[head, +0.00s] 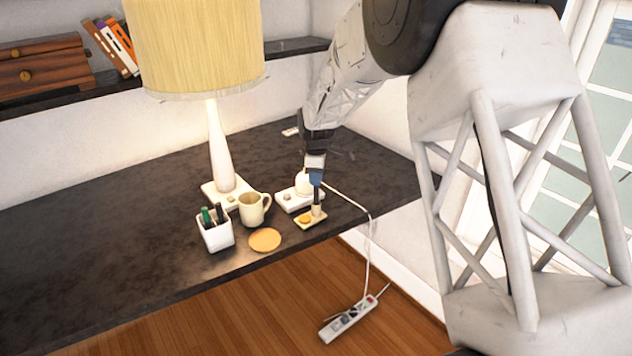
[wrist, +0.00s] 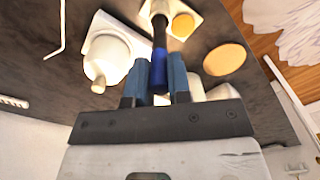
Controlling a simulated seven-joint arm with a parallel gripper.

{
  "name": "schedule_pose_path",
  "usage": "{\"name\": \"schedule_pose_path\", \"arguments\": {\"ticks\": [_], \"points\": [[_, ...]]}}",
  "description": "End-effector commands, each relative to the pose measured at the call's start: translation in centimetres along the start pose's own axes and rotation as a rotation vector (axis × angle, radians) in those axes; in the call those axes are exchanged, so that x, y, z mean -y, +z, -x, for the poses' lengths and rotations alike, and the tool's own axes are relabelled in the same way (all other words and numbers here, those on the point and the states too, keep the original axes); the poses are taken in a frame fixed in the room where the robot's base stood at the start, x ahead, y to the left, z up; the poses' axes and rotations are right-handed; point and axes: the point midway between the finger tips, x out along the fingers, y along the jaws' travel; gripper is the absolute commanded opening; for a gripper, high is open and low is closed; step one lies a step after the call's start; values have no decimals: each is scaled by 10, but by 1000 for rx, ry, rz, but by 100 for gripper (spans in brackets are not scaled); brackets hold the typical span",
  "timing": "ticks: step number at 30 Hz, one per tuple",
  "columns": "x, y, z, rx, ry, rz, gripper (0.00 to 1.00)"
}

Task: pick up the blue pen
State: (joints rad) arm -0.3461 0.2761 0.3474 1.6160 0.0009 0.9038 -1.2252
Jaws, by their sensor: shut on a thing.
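The blue pen (wrist: 159,66) is between the two blue-grey fingers of my gripper (wrist: 157,82) in the wrist view. The gripper is shut on it. The pen has a blue section near the fingers and a dark section pointing away. In the head view, my gripper (head: 316,172) is above the right part of the dark desk, and the pen's dark section (head: 317,196) hangs roughly upright below it. The pen's lower end is at a small pale tray (head: 303,224) with a beige piece. I cannot tell whether they touch.
A white base with a rounded white object (head: 303,186) stands close behind the pen. Left of it are a mug (head: 253,209), an orange disc (head: 265,239), a white cup with pens (head: 216,236) and a lit lamp (head: 222,160). The desk's left part is clear.

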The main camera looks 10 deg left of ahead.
Motion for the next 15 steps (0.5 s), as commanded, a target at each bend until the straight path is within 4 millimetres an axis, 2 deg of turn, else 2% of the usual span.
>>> {"name": "schedule_pose_path", "arguments": {"ticks": [15], "points": [[0, 0, 73, -1, 2, 0, 0]]}}
